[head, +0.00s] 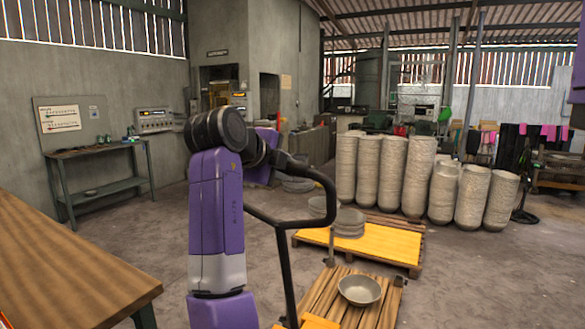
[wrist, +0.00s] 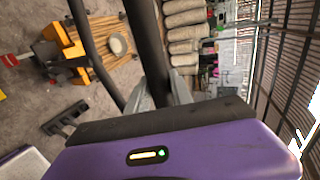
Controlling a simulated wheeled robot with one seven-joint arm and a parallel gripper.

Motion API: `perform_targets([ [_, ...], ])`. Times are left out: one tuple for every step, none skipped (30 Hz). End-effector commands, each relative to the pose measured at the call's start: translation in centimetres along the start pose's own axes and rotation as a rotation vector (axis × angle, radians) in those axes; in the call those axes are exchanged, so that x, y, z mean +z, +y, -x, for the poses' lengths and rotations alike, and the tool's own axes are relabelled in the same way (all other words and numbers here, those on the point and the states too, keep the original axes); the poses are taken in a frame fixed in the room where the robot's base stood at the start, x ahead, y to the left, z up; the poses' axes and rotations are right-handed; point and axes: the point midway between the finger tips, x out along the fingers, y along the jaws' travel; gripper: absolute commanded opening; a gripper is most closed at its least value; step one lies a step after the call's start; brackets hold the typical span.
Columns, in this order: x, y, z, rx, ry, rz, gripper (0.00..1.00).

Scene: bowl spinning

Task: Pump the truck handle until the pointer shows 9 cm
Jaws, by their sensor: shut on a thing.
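The truck handle (head: 286,262) is a black bar loop that rises from a yellow truck body (head: 318,322) at the bottom of the head view. My gripper (wrist: 160,92) shows in the wrist view with its grey fingers shut on the black handle bar (wrist: 148,45). In the head view my purple arm hides most of the gripper, at the upper end of the handle. The yellow truck body also shows in the wrist view (wrist: 68,45). I cannot make out a pointer or scale reading.
A grey bowl (head: 360,290) sits on a slatted wooden pallet (head: 340,282). Behind it, a yellow-topped pallet (head: 385,243) bears stacked bowls (head: 348,222). Tall bowl stacks (head: 380,170) stand farther back. A wooden table (head: 65,260) is at left. Concrete floor is clear at right.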

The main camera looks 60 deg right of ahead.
Motion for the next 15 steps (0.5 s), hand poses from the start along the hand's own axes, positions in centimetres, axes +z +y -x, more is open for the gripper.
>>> perform_targets([
  [0.0, 1.4, 0.1, 0.015, 0.003, 0.007, 0.01],
  [0.0, 1.7, 0.4, 0.016, 0.003, 0.007, 0.01],
  [0.0, 2.1, 0.8, 0.016, 0.004, 0.007, 0.01],
  [0.0, 2.4, 1.1, 0.016, 0.005, 0.007, 0.01],
  [0.0, 2.7, 1.5, 0.017, 0.005, 0.007, 0.01],
  [0.0, 3.1, 1.9, 0.016, 0.004, 0.008, 0.01],
  [0.0, 3.3, 2.2, 0.016, 0.004, 0.008, 0.01],
  [0.0, 3.6, 2.5, 0.016, 0.005, 0.007, 0.01],
  [0.0, 4.0, 3.0, 0.017, 0.005, 0.008, 0.01],
  [0.0, 4.2, 3.4, 0.016, 0.005, 0.008, 0.01],
  [0.0, 4.5, 3.7, 0.016, 0.004, 0.008, 0.01],
  [0.0, 4.9, 4.1, 0.016, 0.005, 0.009, 0.01],
  [0.0, 5.2, 4.4, 0.016, 0.005, 0.008, 0.01],
  [0.0, 5.4, 4.8, 0.017, 0.005, 0.008, 0.01],
  [0.0, 5.8, 5.2, 0.017, 0.005, 0.008, 0.01],
])
